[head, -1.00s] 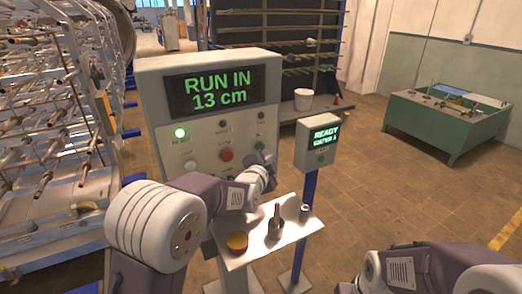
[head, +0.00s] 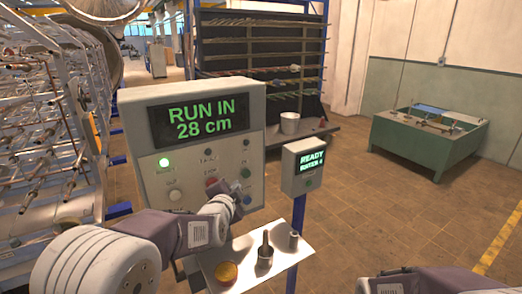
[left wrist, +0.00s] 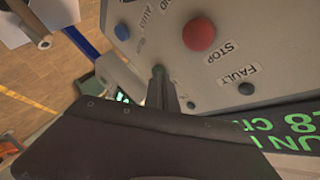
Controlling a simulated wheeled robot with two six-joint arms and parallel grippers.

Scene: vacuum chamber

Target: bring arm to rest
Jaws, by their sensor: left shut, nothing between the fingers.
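My left gripper (head: 226,203) is in front of the grey control panel (head: 255,110), low beside its buttons. In the left wrist view its fingers (left wrist: 160,85) are together and empty, with the panel's face close behind; I cannot tell whether the tips touch it. The panel's display (head: 203,119) reads RUN IN 28 cm, and a green lamp (head: 164,162) is lit. The red STOP button (left wrist: 199,35) and a blue button (left wrist: 122,32) show clear of the fingers. My right arm (head: 425,283) shows at the lower right edge; its gripper is out of view.
A small tilted shelf (head: 290,258) below the panel holds an orange-topped round item (head: 226,273) and metal parts. A READY box (head: 301,168) stands on a blue post at right. Racks of rods (head: 45,140) fill the left. Floor at right is open before a green bench (head: 425,145).

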